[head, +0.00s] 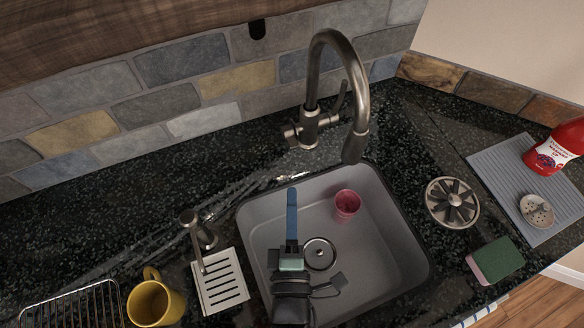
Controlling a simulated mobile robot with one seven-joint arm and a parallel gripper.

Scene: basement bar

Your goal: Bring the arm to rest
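My gripper (305,272) reaches in from the bottom edge, over the front left part of the grey sink (385,225). Its dark fingers stand apart, so it looks open. A brush with a blue handle (291,215) and a pale green head (291,263) shows just beyond the gripper's body, its handle pointing to the back of the sink. The head shows between the fingers, with no clear grip on it. Whether they touch cannot be told.
A pink cup (347,203) and a round drain (319,254) are in the sink. The tap (362,100) arches over its back. A yellow mug (154,303), slotted dish (220,282) and wire rack (70,308) stand left. A sponge (496,261), strainer (452,203) and red bottle (557,148) are right.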

